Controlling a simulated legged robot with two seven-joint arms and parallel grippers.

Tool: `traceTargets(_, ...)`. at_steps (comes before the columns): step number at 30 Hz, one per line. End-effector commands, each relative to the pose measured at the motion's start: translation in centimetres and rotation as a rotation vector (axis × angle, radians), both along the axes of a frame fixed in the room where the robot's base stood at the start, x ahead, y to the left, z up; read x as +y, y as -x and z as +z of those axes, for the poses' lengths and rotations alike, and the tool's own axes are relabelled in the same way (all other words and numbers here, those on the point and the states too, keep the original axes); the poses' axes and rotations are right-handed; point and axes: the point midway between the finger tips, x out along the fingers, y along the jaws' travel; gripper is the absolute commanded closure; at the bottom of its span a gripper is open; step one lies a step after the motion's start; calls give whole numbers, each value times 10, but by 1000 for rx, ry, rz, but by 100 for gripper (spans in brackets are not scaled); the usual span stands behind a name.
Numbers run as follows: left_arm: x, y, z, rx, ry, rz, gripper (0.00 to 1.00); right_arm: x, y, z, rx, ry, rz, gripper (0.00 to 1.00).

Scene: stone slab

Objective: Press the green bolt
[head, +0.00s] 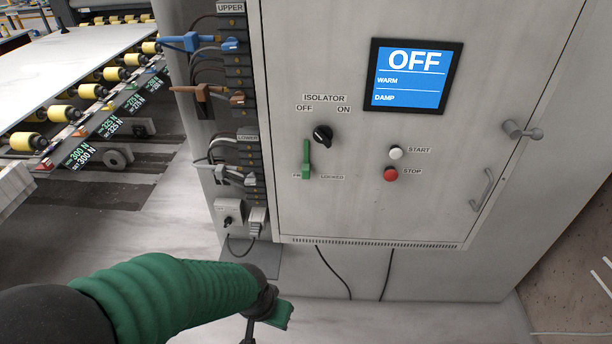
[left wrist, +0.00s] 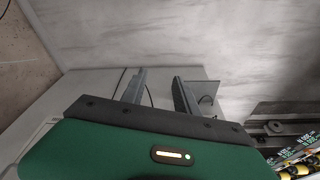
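The green bolt (head: 306,160) is a narrow upright bar on the grey cabinet door, below the black isolator knob (head: 322,135). A label beside its lower end reads LOCKED; the label to the left is partly hidden. My left gripper (head: 268,322) is low in the head view, in front of and below the cabinet, well apart from the bolt. In the left wrist view its two fingers (left wrist: 158,82) stand apart with nothing between them. The bolt does not show in the left wrist view. My right gripper is in neither view.
The cabinet door also carries a screen (head: 413,76) reading OFF, a white START button (head: 395,153), a red STOP button (head: 390,174) and a handle (head: 482,190). Cable terminals (head: 236,75) line the cabinet's left side. A roller conveyor (head: 100,85) stands at left.

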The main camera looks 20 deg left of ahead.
Motion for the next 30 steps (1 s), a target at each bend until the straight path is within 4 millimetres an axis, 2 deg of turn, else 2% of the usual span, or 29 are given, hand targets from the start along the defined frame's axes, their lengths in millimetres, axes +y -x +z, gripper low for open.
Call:
traceTargets(1, 0, 0, 0, 0, 0, 0, 64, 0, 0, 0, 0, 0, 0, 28)
traceTargets(5, 3, -6, 1, -22, 4, 30, 81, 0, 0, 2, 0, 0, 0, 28)
traceTargets(8, 12, -29, 3, -109, 23, 137, 94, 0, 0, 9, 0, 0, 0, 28)
traceTargets(9, 18, -43, 5, -164, 41, 204, 99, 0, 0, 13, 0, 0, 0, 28)
traceTargets(15, 52, -122, 31, -530, 255, 596, 100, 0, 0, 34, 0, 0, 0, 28)
traceTargets(19, 70, -158, 62, -753, 500, 805, 100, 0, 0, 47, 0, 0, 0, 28)
traceTargets(24, 86, -178, 109, -962, 903, 988, 100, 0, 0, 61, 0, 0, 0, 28)
traceTargets(27, 91, -178, 131, -1023, 1103, 1038, 100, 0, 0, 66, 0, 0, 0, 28)
traceTargets(30, 94, -176, 145, -1050, 1236, 1060, 100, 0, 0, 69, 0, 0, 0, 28)
